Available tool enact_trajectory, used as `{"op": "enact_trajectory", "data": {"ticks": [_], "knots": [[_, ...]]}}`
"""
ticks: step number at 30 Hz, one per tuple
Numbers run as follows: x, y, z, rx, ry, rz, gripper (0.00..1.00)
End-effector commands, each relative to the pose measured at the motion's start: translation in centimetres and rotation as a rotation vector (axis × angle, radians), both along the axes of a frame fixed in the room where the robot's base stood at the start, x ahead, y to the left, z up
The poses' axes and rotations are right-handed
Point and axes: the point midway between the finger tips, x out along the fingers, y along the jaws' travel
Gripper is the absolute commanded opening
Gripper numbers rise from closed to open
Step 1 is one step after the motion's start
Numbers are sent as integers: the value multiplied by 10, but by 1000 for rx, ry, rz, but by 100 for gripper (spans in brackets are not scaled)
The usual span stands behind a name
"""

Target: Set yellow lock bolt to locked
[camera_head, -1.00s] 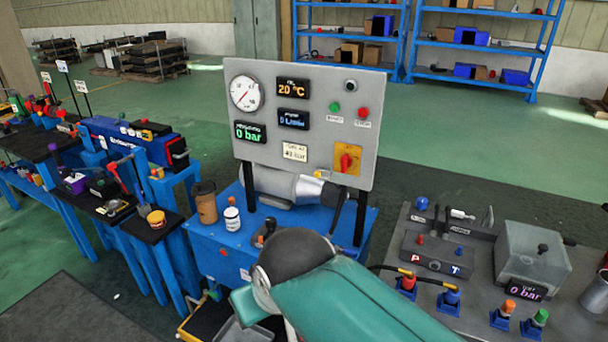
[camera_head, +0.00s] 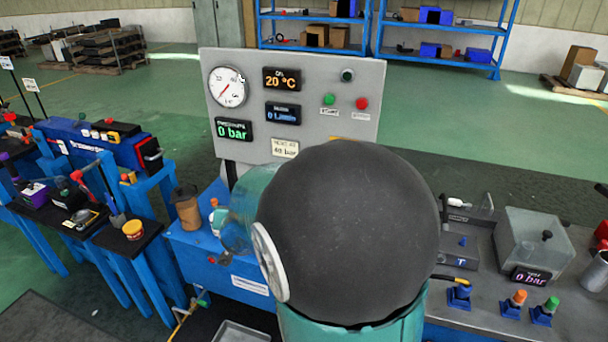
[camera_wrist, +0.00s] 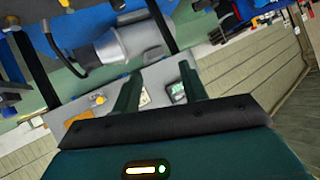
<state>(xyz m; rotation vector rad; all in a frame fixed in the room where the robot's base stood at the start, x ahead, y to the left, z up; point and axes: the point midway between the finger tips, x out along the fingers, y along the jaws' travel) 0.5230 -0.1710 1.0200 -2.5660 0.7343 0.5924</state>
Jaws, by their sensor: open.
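A small yellow knob (camera_wrist: 98,99), which looks like the yellow lock bolt, sits near the edge of the grey panel (camera_wrist: 65,128) in the wrist view, where the panel appears upside down. Whether it is locked cannot be told. My gripper (camera_wrist: 161,70) is open and empty, its two dark green fingers reaching over the panel edge. The knob is outside the fingers, to their left in the picture. In the head view the upright panel (camera_head: 190,95) shows, but my arm hides the knob and my gripper.
A silver cylinder (camera_wrist: 118,44) is beside the panel edge in the wrist view. In the head view a brown cup (camera_head: 187,212) stands on the blue bench (camera_head: 192,242). A grey table (camera_head: 470,315) with fittings is at right, a row of blue stands at left.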

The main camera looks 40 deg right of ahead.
Motion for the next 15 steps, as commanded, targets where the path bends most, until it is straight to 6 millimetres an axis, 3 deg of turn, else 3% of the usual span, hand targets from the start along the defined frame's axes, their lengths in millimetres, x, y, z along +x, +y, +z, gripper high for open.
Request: {"op": "enact_trajectory", "data": {"ticks": [3, 7, 10, 15], "knots": [[-2, -54, -24, -125, -43, -172, 43], [-17, -107, -35, -301, -92, -341, 43], [-32, -135, -36, -431, -120, -433, 43], [-47, -156, -32, -565, -148, -510, 43]]}}
